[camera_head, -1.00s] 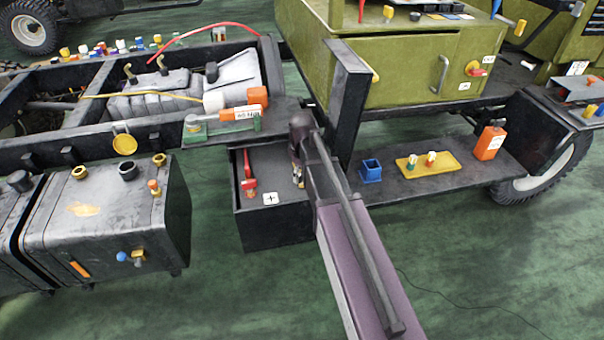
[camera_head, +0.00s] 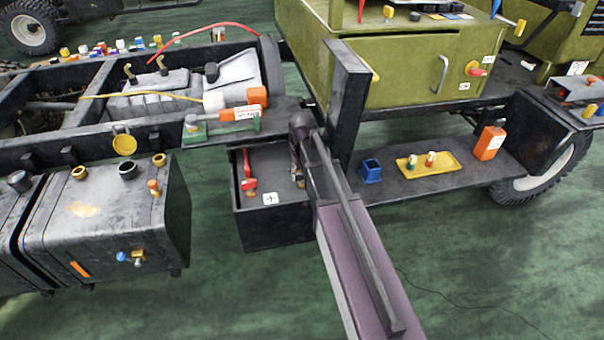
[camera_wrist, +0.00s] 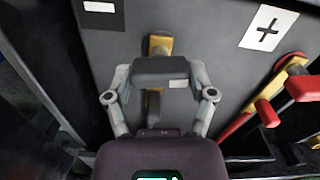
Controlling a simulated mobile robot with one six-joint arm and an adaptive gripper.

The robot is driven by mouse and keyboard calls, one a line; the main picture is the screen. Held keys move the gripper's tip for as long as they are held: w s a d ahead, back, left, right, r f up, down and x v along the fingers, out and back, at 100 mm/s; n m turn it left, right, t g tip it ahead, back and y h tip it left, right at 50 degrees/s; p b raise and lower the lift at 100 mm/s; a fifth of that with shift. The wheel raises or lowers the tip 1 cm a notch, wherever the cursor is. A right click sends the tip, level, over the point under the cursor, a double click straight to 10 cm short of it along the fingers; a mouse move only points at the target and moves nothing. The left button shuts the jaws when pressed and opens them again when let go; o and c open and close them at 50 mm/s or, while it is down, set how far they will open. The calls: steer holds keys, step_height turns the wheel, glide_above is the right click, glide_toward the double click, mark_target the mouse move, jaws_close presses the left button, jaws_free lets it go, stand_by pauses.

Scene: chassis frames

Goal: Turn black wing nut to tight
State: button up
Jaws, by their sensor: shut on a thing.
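The black wing nut (camera_wrist: 160,70) shows in the wrist view as a dark block over a brass-coloured post (camera_wrist: 159,43). My gripper (camera_wrist: 160,78) is shut on it, one silver finger on each side. Dark and brass parts show just below the nut. In the head view my gripper (camera_head: 298,176) is over the right part of the grey top of the open black box (camera_head: 262,226). The nut is hidden there by my arm. How tight it sits cannot be told.
A red clamp with a red lever (camera_head: 248,184) stands beside the plus label (camera_head: 270,198). It is on the right in the wrist view (camera_wrist: 262,108). A dark upright post (camera_head: 346,105) stands close behind my arm. A blue cup (camera_head: 371,171) and yellow tray (camera_head: 445,162) lie right.

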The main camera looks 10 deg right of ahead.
steer(key=shift+s, duration=0.1)
steer(key=o, duration=1.1)
steer(key=shift+c, duration=0.2)
steer(key=shift+n, duration=0.5)
